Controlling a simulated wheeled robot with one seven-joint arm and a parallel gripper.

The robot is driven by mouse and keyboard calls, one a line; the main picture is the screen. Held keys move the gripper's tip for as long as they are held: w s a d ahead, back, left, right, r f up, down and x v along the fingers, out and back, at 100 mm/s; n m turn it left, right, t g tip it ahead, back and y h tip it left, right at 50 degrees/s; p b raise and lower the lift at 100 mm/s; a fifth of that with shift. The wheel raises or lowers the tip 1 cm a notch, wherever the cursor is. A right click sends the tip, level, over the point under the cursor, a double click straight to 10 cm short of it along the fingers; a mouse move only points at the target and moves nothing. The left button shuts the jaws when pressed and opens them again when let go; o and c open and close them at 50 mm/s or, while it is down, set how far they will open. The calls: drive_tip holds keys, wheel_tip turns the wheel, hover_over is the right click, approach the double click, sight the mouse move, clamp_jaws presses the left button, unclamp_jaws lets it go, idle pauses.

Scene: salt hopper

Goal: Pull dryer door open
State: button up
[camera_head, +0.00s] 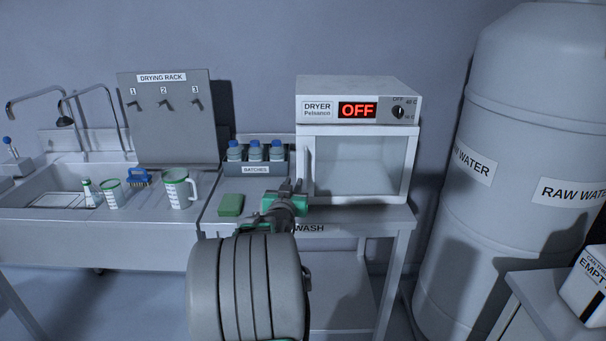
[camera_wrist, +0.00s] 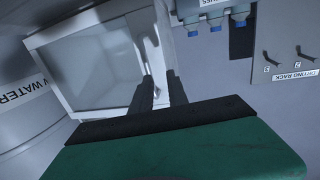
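The dryer (camera_head: 358,142) is a white box on the wash table, with a red OFF display (camera_head: 357,110). Its glazed door (camera_head: 360,165) looks closed, and a pale upright handle (camera_head: 309,165) is on the door's left side. My gripper (camera_head: 291,186) is in front of the door's lower left, close to the handle. In the wrist view the dryer (camera_wrist: 52,38) appears turned over, and my gripper's two dark fingers (camera_wrist: 160,88) stand apart. The pale handle (camera_wrist: 150,48) runs toward the gap between them. Whether the fingers touch it cannot be told.
A green sponge (camera_head: 231,205) lies left of my gripper, with a batches rack (camera_head: 255,170) of blue-capped bottles behind it. A sink (camera_head: 60,215) with cups and a drying rack (camera_head: 168,120) are left. A large raw water tank (camera_head: 510,190) stands right of the dryer.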

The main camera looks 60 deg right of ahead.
sight(305, 170)
drive_tip(key=shift+h, duration=0.4)
drive_tip(key=d, duration=0.3)
drive_tip(key=d+p, duration=0.1)
drive_tip(key=d, duration=0.5)
drive_tip(key=shift+w+r+p, duration=0.1)
drive_tip(key=shift+r+p, duration=0.25)
drive_tip(key=shift+p, duration=0.05)
clamp_jaws()
drive_tip(key=shift+a, duration=0.1)
